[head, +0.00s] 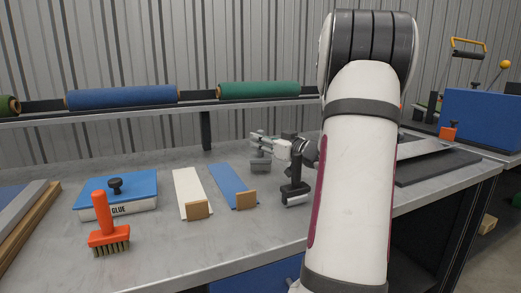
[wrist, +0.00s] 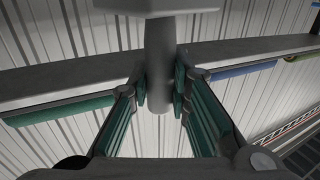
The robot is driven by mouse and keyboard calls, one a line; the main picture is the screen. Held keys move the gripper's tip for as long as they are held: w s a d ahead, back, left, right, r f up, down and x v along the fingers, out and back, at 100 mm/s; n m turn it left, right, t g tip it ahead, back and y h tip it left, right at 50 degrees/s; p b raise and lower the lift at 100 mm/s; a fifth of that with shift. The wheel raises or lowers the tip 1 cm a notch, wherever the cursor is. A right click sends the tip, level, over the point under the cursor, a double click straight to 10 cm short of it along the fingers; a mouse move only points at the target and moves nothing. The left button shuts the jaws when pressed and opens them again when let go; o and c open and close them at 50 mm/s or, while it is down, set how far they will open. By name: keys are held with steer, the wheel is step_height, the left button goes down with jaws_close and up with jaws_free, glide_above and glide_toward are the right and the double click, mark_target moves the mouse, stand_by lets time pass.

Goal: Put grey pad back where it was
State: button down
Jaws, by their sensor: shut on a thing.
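The grey pad (head: 260,164) is a small block with an upright stem, over the middle of the bench in the head view. My gripper (head: 257,139) is shut on its stem, with the block below the fingers. I cannot tell whether the block touches the bench top. In the wrist view the grey stem (wrist: 158,62) stands between the green-padded fingertips of my gripper (wrist: 162,88), and the pad's wider part (wrist: 155,5) is cut off by the top edge.
A dark tool with a pale roller (head: 296,193) stands right of the pad. A blue strip (head: 229,180) and a white strip (head: 188,188), each with a brown block, lie left. Further left are a glue box (head: 120,200) and an orange brush (head: 107,232). A rail behind holds turf rolls (head: 258,90).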

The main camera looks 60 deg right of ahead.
steer(key=shift+f, duration=0.55)
steer(key=shift+f, duration=0.1)
steer(key=c, duration=1.5)
jaws_free()
steer(key=shift+s, duration=0.1)
steer(key=s+p, duration=0.1)
steer(key=s, duration=0.3)
steer(key=s+a, duration=0.1)
steer(key=s, duration=0.2)
steer(key=s+a+p, duration=0.1)
steer(key=s, duration=0.3)
steer(key=shift+s+p, duration=0.3)
steer(key=shift+s, duration=0.05)
